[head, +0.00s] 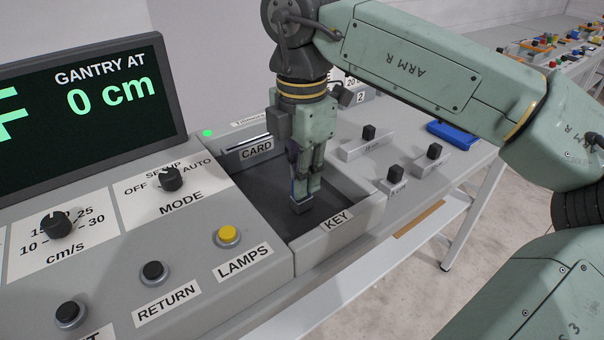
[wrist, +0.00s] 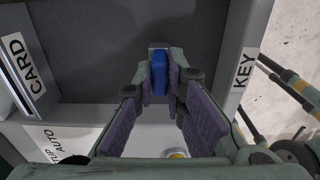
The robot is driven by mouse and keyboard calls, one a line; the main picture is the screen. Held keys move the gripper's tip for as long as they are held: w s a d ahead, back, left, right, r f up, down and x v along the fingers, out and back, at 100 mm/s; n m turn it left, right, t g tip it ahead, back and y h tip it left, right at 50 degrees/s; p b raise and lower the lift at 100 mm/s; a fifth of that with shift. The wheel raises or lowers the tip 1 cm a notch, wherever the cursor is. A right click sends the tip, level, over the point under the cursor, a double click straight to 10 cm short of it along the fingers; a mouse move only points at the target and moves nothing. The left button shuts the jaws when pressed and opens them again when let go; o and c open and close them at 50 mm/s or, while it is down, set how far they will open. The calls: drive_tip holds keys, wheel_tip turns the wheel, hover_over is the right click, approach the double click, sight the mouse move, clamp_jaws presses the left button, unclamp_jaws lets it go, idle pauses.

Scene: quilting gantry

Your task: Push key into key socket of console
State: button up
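The key (wrist: 160,73) is blue with a grey metal end, and it sits between my fingertips in the wrist view. My gripper (head: 306,188) points down into the dark recess of the grey console (head: 265,270). Its fingers (wrist: 159,80) are closed on the key's sides. In the head view the key's lower end shows just under the fingertips, over the recess floor. The KEY label (head: 337,221) is on the recess's near right rim, and it also shows at right in the wrist view (wrist: 244,68). The key socket's opening is not clearly visible in either view.
A CARD slot (head: 250,147) stands at the recess's back left. Knobs, a yellow LAMPS button (head: 228,235) and a lit screen (head: 85,100) are left of it. Black-knobbed blocks (head: 368,140) and a blue object (head: 452,133) lie on the right. The recess walls surround my gripper.

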drive_tip(key=o, duration=0.5)
wheel_tip(320, 180, up, 12)
idle(0.6)
idle(0.5)
